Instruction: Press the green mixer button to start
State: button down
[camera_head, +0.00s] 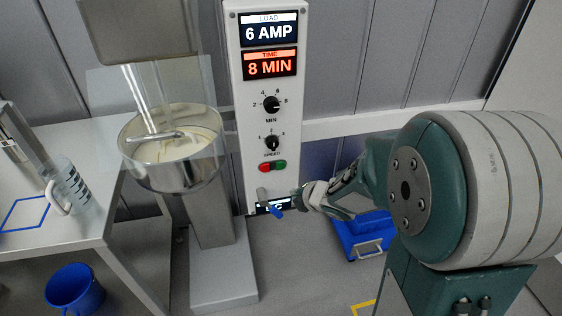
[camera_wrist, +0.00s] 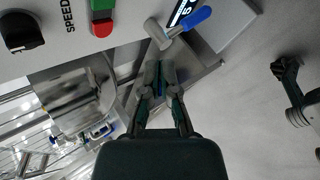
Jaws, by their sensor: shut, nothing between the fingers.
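The green mixer button (camera_head: 279,166) sits beside the red button (camera_head: 265,168) on the white control panel (camera_head: 240,110), below the speed knob (camera_head: 271,143). In the wrist view the green button (camera_wrist: 101,4) is cut by the top edge, next to the red button (camera_wrist: 102,28). My gripper (camera_head: 299,199) is below and right of the green button in the head view, near a lever with a blue handle (camera_head: 277,211). In the wrist view my gripper (camera_wrist: 160,68) is shut and empty, apart from the buttons. Whether it touches the lever is unclear.
The mixer bowl (camera_head: 140,157) with pale cream stands left of the panel. A table (camera_head: 105,185) with a clear jug (camera_head: 70,185) is at far left. A blue bucket (camera_head: 75,288) and a blue crate (camera_head: 358,228) are on the floor. Displays read 6 AMP and 8 MIN.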

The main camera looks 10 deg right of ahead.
aim_at(281, 165)
jog(key=shift+a+f+n+y, duration=0.3)
jog(key=shift+a+f+n, duration=0.05)
jog(key=shift+f+n, duration=0.15)
jog(key=shift+w+a, duration=0.1)
jog(key=shift+w, duration=4.35)
jog(key=shift+w, duration=0.1)
jog(key=shift+w+r, duration=0.1)
jog(key=shift+w, duration=0.15)
